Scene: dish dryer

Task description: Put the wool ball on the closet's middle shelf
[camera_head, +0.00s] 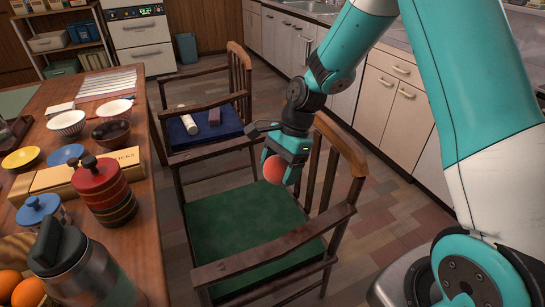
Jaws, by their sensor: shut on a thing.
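A round coral-red ball (272,170), which looks like the wool ball, is in my gripper (280,167). My gripper is shut on it, and its fingers hide part of the ball. The gripper points down and holds the ball in front of the backrest of the near chair (240,225), above its green seat. An open shelf unit (72,45) stands at the back left, cut off by the top edge. It has boxes on several levels. I cannot tell if this is the closet.
A wooden table (148,215) at the left is crowded with bowls, a red stacked container (103,190), a dark bottle (75,265) and oranges. A second chair (205,120) with a blue seat bears small items. Cabinets (395,100) line the right. Some tiled floor between is clear.

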